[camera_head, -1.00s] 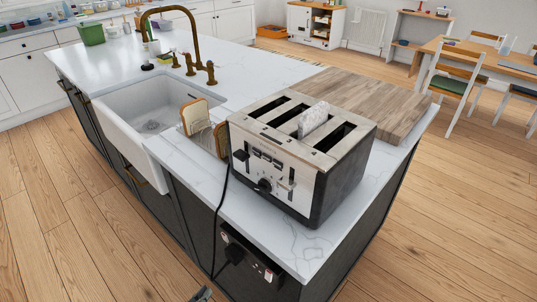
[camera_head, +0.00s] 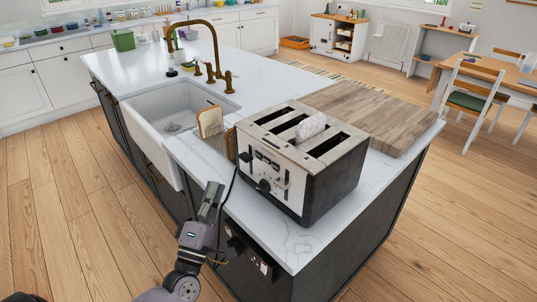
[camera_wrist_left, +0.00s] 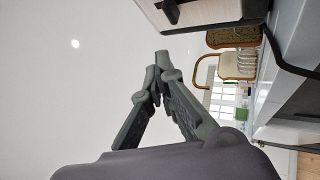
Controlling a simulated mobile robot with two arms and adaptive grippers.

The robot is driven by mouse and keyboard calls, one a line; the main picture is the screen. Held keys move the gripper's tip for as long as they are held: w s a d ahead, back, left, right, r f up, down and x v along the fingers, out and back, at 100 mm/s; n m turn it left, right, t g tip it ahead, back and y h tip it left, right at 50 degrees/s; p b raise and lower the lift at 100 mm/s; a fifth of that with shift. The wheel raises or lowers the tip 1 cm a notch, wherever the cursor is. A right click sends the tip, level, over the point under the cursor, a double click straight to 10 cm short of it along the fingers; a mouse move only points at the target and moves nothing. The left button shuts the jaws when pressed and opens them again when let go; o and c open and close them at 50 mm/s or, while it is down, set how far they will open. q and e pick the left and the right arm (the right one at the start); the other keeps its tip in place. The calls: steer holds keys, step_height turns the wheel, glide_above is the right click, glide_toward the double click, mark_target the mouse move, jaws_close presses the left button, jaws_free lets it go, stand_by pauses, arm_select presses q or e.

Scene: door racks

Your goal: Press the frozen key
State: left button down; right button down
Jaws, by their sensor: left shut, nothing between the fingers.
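The four-slot toaster (camera_head: 333,178) stands upright on the white counter, its steel front facing my left gripper. Several small dark keys (camera_head: 267,163) show on the front panel above a dark knob (camera_head: 264,185); their labels are too small to read, so I cannot tell which is the frozen key. A pale, grey-white slice (camera_head: 310,127) sticks out of one slot. My left gripper (camera_head: 213,190) is shut and empty, in front of and left of the toaster, apart from it. In the left wrist view its fingertips (camera_wrist_left: 157,68) meet below the toaster's edge (camera_wrist_left: 215,12). My right gripper is out of view.
A toast rack with bread (camera_head: 211,122) stands left of the toaster, near the sink (camera_head: 165,128). A wooden board (camera_head: 385,118) lies behind the toaster. A black cord (camera_head: 229,190) hangs from the toaster to a socket on the island's side.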

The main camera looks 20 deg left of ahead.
mark_target(259, 155)
arm_select(q)
steer(key=r, duration=0.1)
steer(key=r+n, duration=0.1)
steer(key=r, duration=0.1)
steer(key=r+n+y, duration=0.1)
steer(key=shift+s+d+r+t, duration=0.15)
steer(key=shift+d+r+t, duration=0.05)
steer(key=shift+d+t, duration=0.1)
steer(key=w+d, duration=0.3)
steer(key=w, duration=0.5)
steer(key=shift+d+b, duration=0.25)
steer(key=shift+b, duration=0.2)
steer(key=shift+w, duration=0.15)
stand_by(0.9)
steer(key=shift+w+d, duration=0.15)
steer(key=shift+w, duration=0.2)
